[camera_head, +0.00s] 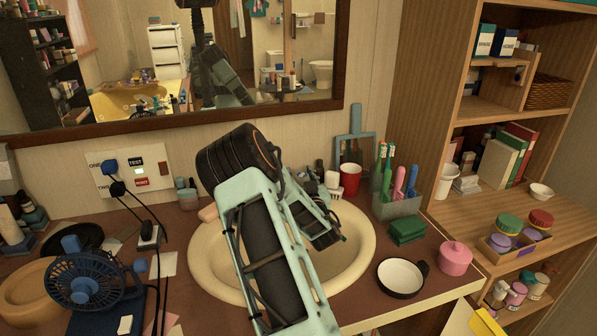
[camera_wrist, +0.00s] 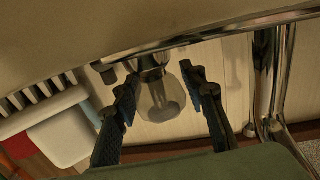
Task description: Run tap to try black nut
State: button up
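In the wrist view my gripper (camera_wrist: 161,88) is open. Its two dark ribbed fingers stand on either side of a clear rounded knob (camera_wrist: 165,102) on chrome tap parts (camera_wrist: 205,38); I cannot tell whether either finger touches it. A dark collar shows where the knob meets the chrome, and a small dark block (camera_wrist: 105,73) sits to its left; I cannot tell which is the black nut. In the head view my gripper (camera_head: 328,215) is over the back of the cream sink basin (camera_head: 360,240), and my arm hides the tap.
A red cup (camera_head: 350,180), a toothbrush holder (camera_head: 397,207) and a green sponge (camera_head: 407,230) stand right of the basin. A black-rimmed dish (camera_head: 400,277) and pink pot (camera_head: 455,257) are nearer the front. A blue fan (camera_head: 85,280) and cords are at left.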

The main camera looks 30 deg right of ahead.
jog(key=shift+x, duration=1.15)
jog(key=shift+c, duration=0.3)
jog(key=shift+f, duration=0.1)
grip_shut()
